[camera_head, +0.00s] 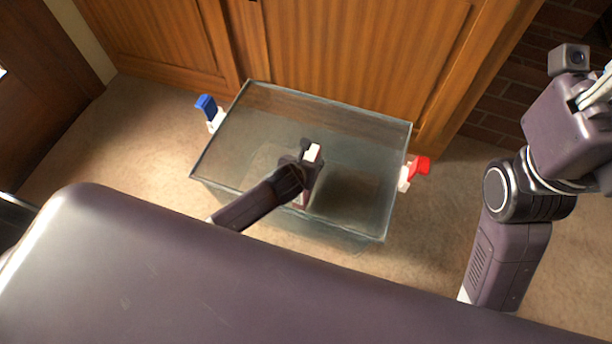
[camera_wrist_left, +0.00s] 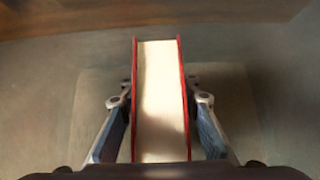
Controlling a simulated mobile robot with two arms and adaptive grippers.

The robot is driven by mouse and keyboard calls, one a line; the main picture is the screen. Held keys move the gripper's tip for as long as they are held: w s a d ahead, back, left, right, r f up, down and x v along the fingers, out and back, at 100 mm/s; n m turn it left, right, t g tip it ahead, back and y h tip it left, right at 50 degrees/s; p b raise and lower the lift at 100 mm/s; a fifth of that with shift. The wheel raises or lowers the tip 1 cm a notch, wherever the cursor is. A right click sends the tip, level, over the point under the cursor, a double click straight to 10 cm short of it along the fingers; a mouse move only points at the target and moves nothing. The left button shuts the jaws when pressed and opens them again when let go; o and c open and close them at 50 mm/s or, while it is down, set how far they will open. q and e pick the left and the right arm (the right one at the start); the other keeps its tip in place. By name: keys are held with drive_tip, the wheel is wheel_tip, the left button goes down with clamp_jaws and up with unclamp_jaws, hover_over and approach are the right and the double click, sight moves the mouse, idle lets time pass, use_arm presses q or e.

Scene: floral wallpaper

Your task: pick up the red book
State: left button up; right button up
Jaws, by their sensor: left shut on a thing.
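The red book (camera_wrist_left: 159,100) stands between the fingers of my left gripper (camera_wrist_left: 159,118) in the left wrist view, its pale page edge facing the camera and a red cover on each side. The fingers press on both covers, so the gripper is shut on it. In the head view my left gripper (camera_head: 303,172) is over the grey see-through box, and the book (camera_head: 313,152) shows only as a small pale edge, mostly hidden by the gripper. I cannot tell if the book touches the box bottom. My right arm is at the right; its fingers are out of view.
The box (camera_head: 222,165) has a blue-and-white clip (camera_head: 207,106) at its left and a red-and-white clip (camera_head: 416,170) at its right. A wooden cabinet (camera_head: 345,50) stands close behind. Beige carpet (camera_head: 140,140) is clear to the left.

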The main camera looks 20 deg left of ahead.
use_arm(q)
clamp_jaws()
drive_tip(key=shift+r, duration=0.1)
